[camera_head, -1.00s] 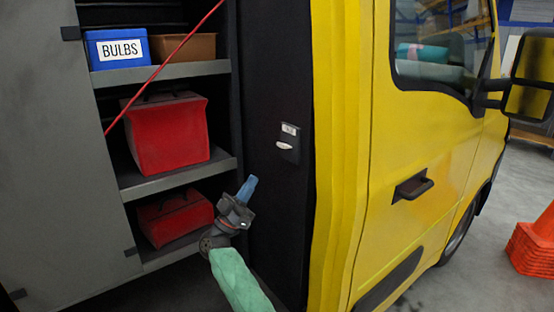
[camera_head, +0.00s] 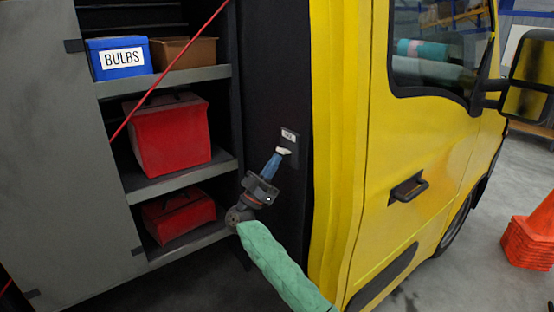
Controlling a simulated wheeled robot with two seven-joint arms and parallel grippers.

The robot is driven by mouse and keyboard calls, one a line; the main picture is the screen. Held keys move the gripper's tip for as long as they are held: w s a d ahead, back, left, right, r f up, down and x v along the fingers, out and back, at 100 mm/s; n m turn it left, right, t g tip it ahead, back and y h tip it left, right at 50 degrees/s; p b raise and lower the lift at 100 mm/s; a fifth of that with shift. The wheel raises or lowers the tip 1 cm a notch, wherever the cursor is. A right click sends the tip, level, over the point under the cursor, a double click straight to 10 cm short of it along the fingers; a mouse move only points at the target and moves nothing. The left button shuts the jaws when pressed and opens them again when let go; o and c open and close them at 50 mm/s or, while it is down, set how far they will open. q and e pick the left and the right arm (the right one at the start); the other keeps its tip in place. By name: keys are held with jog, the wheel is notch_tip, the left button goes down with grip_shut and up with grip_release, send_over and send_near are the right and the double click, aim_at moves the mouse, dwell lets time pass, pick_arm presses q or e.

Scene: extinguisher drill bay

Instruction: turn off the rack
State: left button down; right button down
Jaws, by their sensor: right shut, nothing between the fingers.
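A small switch plate (camera_head: 289,136) with a label sits on the dark panel between the shelves and the yellow cab. Its pale lever (camera_head: 284,151) sticks out below the label. My right gripper (camera_head: 275,159) is shut and empty, with its blue fingertips at the lever. The tips overlap the lever's lower edge in the picture; I cannot tell for sure whether they touch it. The fingers hide the lower part of the plate. My left gripper is not in view.
Left of the panel are shelves with a blue BULBS box (camera_head: 118,58), a brown bin (camera_head: 184,53) and two red bags (camera_head: 171,135). A red line (camera_head: 172,67) crosses the opening. The yellow cab door (camera_head: 425,140) is right; orange cones (camera_head: 530,240) stand beyond it.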

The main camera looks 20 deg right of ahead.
jog(key=shift+w+d+f+p, duration=0.25)
jog(key=shift+d+f+p, duration=0.1)
jog(key=shift+d, duration=0.25)
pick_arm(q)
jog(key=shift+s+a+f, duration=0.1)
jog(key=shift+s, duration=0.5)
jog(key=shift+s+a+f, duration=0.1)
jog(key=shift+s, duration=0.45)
